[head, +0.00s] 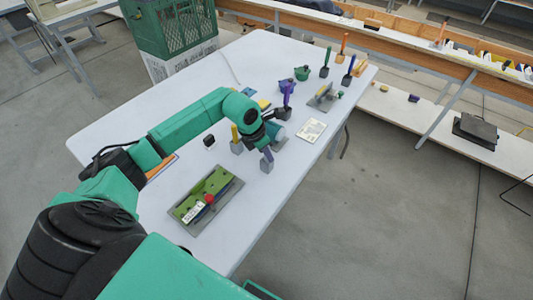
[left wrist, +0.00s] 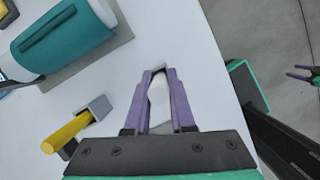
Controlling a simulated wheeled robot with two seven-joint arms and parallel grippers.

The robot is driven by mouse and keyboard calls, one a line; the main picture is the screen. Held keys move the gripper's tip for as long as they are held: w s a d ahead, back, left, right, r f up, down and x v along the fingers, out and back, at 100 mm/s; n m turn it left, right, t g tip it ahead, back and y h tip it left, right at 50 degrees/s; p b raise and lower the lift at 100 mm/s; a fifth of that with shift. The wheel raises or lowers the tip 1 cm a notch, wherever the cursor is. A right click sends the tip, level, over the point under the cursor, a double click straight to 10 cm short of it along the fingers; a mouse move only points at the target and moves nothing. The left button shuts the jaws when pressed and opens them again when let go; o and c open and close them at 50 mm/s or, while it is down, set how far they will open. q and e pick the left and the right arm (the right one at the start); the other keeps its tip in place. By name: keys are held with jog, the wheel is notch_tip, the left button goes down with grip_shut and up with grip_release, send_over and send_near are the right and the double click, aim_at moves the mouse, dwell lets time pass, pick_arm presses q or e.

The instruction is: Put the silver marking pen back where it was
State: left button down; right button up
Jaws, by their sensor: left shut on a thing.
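My left gripper (head: 267,153) is over the near right part of the white table, at a grey block holder (head: 266,166). In the left wrist view its purple fingers (left wrist: 159,90) are shut on the pale silver marking pen (left wrist: 157,98), which lies between them. A grey surface (left wrist: 162,128) shows below the pen between the fingers; I cannot tell whether the pen's end is inside the holder. In the head view the fingers and arm hide the pen. A small two-pronged shape at the right edge of the left wrist view may be my right gripper (left wrist: 303,74), too small to judge.
A tray with green mats (head: 208,195) is nearer, and a white card (head: 311,131) is to the right. Several handled tools stand at the far end.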

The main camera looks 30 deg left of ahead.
pick_arm(q)
jog(key=shift+s+f, duration=0.4)
jog(key=shift+f, duration=0.2)
jog(key=c, duration=0.7)
grip_release()
jog(key=shift+w+a+r+b, duration=0.1)
jog(key=shift+a+r+b, duration=0.05)
jog(key=shift+r+b, duration=0.3)
jog(key=b+v, duration=0.1)
jog(key=v, duration=0.8)
jog(key=b+v, duration=0.1)
jog(key=v, duration=0.4)
jog(key=shift+w+r+b, duration=0.2)
jog(key=shift+r+b, duration=0.1)
jog(key=shift+r, duration=0.1)
